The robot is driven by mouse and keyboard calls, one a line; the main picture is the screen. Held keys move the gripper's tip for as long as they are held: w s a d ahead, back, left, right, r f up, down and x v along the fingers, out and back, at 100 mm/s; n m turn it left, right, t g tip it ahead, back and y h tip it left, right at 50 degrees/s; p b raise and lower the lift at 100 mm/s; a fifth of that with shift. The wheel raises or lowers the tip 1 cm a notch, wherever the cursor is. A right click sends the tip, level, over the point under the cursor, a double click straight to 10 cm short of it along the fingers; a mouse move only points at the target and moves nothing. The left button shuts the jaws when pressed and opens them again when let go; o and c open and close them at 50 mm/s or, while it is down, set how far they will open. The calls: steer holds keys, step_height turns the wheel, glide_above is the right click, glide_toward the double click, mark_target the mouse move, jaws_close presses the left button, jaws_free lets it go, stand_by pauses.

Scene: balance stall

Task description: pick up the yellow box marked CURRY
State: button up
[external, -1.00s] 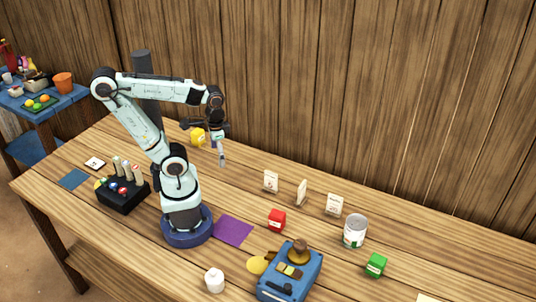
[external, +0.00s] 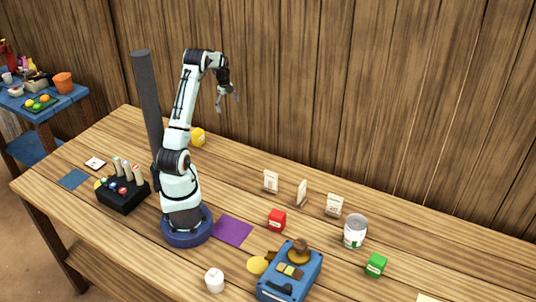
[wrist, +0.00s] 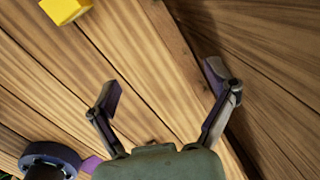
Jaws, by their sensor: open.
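The yellow box (external: 198,137) stands at the back of the table, near the wooden wall and behind my arm. It also shows at the top left of the wrist view (wrist: 66,9), cut off by the frame edge. I cannot read its marking. My gripper (external: 228,101) is raised high above the table, to the right of the yellow box and apart from it. In the wrist view my gripper (wrist: 163,82) has its fingers spread wide, with only table and wall between and beyond them.
A red box (external: 277,220), a green box (external: 376,265), a white can (external: 355,231) and small cards stand to the right. A blue scale (external: 290,275) is at the front. A black rack (external: 123,194) is at left. A dark post (external: 146,110) stands behind my arm.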

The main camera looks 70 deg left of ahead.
mark_target(198, 131)
steer(key=s+a+f+n, duration=0.1)
steer(key=s+f, duration=0.2)
steer(key=s, duration=0.1)
steer(key=s+a+f+n+h, duration=0.1)
steer(key=s+f, duration=0.1)
steer(key=s, duration=0.2)
steer(key=s+f+n+g, duration=0.1)
steer(key=s+f, duration=0.2)
steer(key=s, duration=0.1)
steer(key=shift+s+a+f, duration=0.35)
steer(key=shift+s+a, duration=0.05)
step_height(198, 131, down, 6)
steer(key=shift+f, duration=0.1)
steer(key=shift+w, duration=0.1)
steer(key=c, duration=1.3)
